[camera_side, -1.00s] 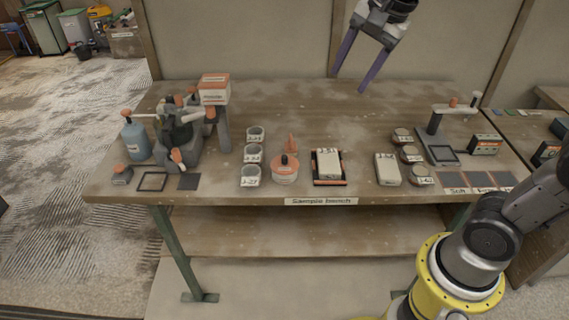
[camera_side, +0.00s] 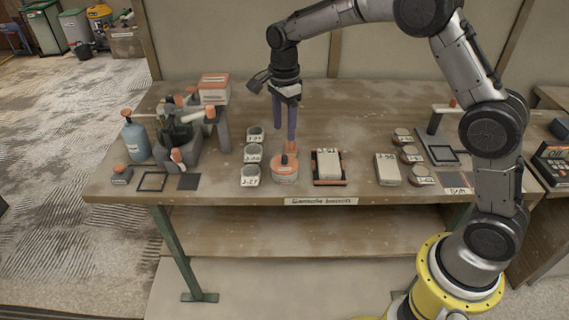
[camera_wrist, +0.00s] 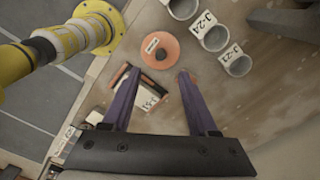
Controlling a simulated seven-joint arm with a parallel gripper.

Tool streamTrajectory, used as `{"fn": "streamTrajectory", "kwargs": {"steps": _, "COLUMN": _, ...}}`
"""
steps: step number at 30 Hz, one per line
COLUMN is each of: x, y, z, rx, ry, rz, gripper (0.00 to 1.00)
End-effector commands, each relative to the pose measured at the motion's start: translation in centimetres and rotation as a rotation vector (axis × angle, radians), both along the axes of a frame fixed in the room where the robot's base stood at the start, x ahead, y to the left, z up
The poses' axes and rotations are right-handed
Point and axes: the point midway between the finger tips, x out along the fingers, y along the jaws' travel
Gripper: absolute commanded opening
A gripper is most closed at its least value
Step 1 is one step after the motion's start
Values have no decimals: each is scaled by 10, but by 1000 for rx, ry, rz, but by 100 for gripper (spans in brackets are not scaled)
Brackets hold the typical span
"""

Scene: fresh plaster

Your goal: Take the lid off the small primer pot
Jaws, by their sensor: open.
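The small primer pot (camera_side: 285,175) stands near the front of the bench, with an orange lid (camera_side: 285,162) that has a dark knob on top. In the wrist view the round orange lid (camera_wrist: 160,49) and its black knob show beyond the fingertips. My gripper (camera_side: 285,138) points down above and just behind the pot, its two purple fingers apart with nothing between them. In the wrist view my gripper (camera_wrist: 158,73) is open, and the lid lies clear of both fingers. An orange cone-like piece (camera_side: 291,147) behind the pot is partly hidden by the fingers.
Several labelled cups (camera_side: 250,175) stand left of the pot. A tray with a pale block (camera_side: 328,163) is close on its right, and another block (camera_side: 388,169) lies farther right. A blue bottle (camera_side: 136,139) and a machine stand at the left. The bench's back middle is clear.

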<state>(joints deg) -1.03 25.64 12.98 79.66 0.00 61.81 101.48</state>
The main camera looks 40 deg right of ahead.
Motion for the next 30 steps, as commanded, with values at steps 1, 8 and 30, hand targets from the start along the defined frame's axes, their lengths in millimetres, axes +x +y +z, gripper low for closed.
{"fn": "streamTrajectory", "kwargs": {"steps": 1, "x": -1, "y": 0, "z": -11, "rx": 0, "ry": 3, "rz": 0, "gripper": 60}}
{"fn": "streamTrajectory", "kwargs": {"steps": 8, "x": 0, "y": 0, "z": -40, "rx": 0, "ry": 0, "rz": 0, "gripper": 60}}
{"fn": "streamTrajectory", "kwargs": {"steps": 30, "x": 0, "y": -2, "z": -96, "rx": 0, "ry": -1, "rz": 0, "gripper": 60}}
